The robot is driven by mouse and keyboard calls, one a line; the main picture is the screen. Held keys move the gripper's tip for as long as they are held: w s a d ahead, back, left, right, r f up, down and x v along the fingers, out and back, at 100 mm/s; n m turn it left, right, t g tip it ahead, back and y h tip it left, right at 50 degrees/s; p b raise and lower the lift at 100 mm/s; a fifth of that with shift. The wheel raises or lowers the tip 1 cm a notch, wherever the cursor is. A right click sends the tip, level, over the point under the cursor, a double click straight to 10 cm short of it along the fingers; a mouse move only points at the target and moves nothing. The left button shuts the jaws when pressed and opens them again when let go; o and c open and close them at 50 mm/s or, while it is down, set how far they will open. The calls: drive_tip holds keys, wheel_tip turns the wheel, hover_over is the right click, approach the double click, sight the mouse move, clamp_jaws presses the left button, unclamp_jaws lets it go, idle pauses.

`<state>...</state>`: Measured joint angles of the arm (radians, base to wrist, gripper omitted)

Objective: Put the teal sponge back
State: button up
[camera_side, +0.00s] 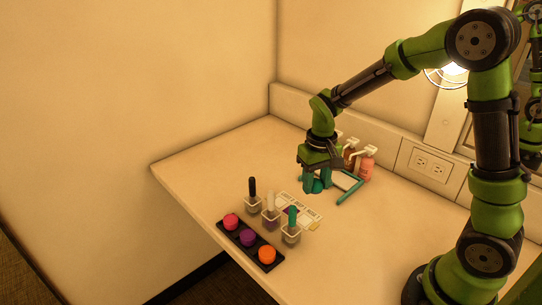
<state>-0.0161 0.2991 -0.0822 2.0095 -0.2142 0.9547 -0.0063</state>
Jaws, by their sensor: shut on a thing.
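My gripper (317,182) points down over the back middle of the counter. It is shut on the teal sponge (318,187), of which only a small rounded part shows low between the fingers. A teal-edged open frame or tray (348,198) lies on the counter just right of the gripper. I cannot tell whether the sponge touches the counter.
Pump bottles, one pink (366,168), stand behind the gripper against the wall. In front are a black tray (233,236) with pink, purple and orange round items, several clear cups with brushes (270,216), and a white palette (299,207). The counter's right front is clear.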

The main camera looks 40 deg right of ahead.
drive_tip(key=s+d+f, duration=0.1)
drive_tip(key=s, duration=0.2)
drive_tip(key=s+d, duration=0.1)
drive_tip(key=s, duration=0.3)
drive_tip(key=s+d+f, duration=0.1)
drive_tip(key=s, duration=0.3)
drive_tip(key=shift+f, duration=0.35)
drive_tip(key=shift+w+d+f+n, duration=0.1)
drive_tip(key=shift+w+f+n, duration=0.1)
drive_tip(key=shift+f+n, duration=0.1)
drive_tip(key=w+d, duration=0.1)
drive_tip(key=w, duration=0.4)
drive_tip(key=w+d, duration=0.1)
drive_tip(key=w, duration=0.4)
drive_tip(key=w+d+f, duration=0.1)
drive_tip(key=w, duration=0.4)
drive_tip(key=shift+f, duration=0.1)
drive_tip(key=shift+w+f, duration=0.15)
drive_tip(key=shift+f, duration=1.6)
drive_tip(key=shift+f, duration=0.1)
drive_tip(key=o, duration=0.9)
drive_tip(key=shift+f, duration=0.1)
drive_tip(key=shift+o, duration=0.2)
